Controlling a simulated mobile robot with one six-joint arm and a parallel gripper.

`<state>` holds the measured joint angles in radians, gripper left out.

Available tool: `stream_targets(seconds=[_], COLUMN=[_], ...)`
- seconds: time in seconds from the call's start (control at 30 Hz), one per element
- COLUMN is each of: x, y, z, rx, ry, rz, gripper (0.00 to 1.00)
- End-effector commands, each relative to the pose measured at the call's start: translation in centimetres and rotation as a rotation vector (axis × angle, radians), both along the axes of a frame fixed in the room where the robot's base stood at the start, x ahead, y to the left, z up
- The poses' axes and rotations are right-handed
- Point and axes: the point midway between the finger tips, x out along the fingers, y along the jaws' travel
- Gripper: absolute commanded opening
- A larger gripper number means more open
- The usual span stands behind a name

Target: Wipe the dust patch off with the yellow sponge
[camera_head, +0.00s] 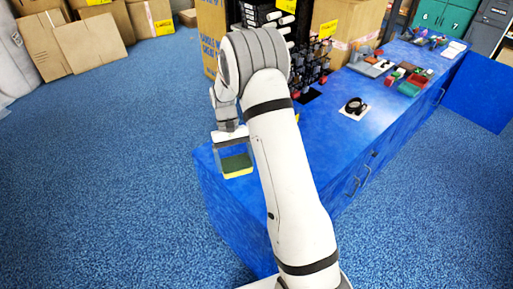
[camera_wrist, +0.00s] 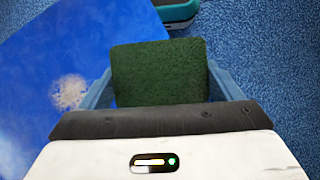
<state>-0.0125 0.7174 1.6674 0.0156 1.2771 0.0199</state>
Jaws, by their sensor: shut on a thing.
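My gripper (camera_head: 236,157) is shut on the sponge (camera_head: 237,171), which shows a dark green upper side and a yellow lower part. It is at the near left end of the blue counter (camera_head: 222,208). In the wrist view the sponge's green face (camera_wrist: 160,72) sits between the two pale blue fingers. The pale, greyish dust patch (camera_wrist: 69,92) lies on the blue surface left of the sponge, apart from it in the picture. I cannot make out the patch in the head view. The sponge's height above the counter is hard to tell.
Dark racks with small items (camera_head: 312,68) stand on the counter beyond my arm. A black round item on a pale square (camera_head: 355,106) and several trays (camera_head: 410,86) lie farther right. A teal and dark object (camera_wrist: 177,10) shows beyond the sponge. Carpet is open at left.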

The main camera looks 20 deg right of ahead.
Motion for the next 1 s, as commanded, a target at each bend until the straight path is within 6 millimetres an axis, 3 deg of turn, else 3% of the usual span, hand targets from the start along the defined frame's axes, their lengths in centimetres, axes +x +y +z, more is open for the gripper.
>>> stream_targets(seconds=[0.43,0.57,0.67,0.77,0.9,1.0], x=[0.0,-0.4,-0.8,-1.1,-1.2,-1.6], y=[0.2,0.2,-0.2,-1.2,-4.1,-6.4], z=[0.0,0.1,0.3,0.5,0.7,0.5], rx=[0.0,0.0,-0.002,-0.003,-0.007,-0.009], ry=[0.0,0.003,0.005,0.009,0.008,0.009], rz=[-0.004,-0.093,-0.306,-0.649,-1.185,-1.492], gripper=[0.67,0.67,0.67,0.67,0.67,0.67])
